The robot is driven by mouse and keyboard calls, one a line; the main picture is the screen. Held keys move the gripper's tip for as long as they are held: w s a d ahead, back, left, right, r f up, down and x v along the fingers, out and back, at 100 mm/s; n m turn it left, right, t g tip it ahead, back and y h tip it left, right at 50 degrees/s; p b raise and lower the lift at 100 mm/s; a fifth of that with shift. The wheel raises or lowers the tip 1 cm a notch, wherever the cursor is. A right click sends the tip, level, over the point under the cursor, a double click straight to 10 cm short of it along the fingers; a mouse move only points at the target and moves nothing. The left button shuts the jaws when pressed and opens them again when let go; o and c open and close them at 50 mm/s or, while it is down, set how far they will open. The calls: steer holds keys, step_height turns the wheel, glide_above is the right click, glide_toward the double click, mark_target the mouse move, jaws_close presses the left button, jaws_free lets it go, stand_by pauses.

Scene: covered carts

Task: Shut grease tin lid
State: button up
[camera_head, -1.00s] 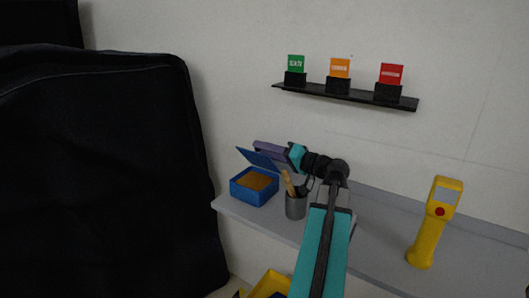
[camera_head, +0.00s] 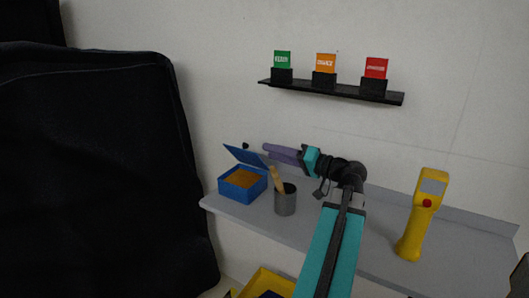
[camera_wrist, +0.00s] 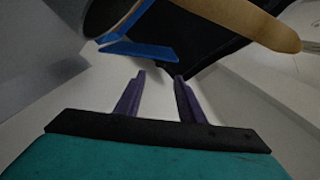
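The grease tin (camera_head: 243,194) is a blue box with brown-orange contents, standing at the left end of the grey shelf. Its blue lid (camera_head: 243,155) is raised and leans back at a slant. My gripper (camera_head: 265,148) has purple fingers pointing left, close to the lid's right end; I cannot tell if they touch it. In the wrist view, the fingertips (camera_wrist: 159,75) are apart with nothing between them. A blue piece of the tin or lid (camera_wrist: 140,48) shows beyond them.
A grey cup (camera_head: 285,203) with a wooden-handled tool (camera_head: 277,180) stands just right of the tin, below my arm. A yellow handheld device (camera_head: 420,215) stands farther right on the grey shelf (camera_head: 375,235). A black wall rack (camera_head: 340,92) holds coloured cards. A black covered cart (camera_head: 95,170) fills the left.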

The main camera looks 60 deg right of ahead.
steer(key=shift+s+d, duration=0.2)
steer(key=shift+s, duration=2.55)
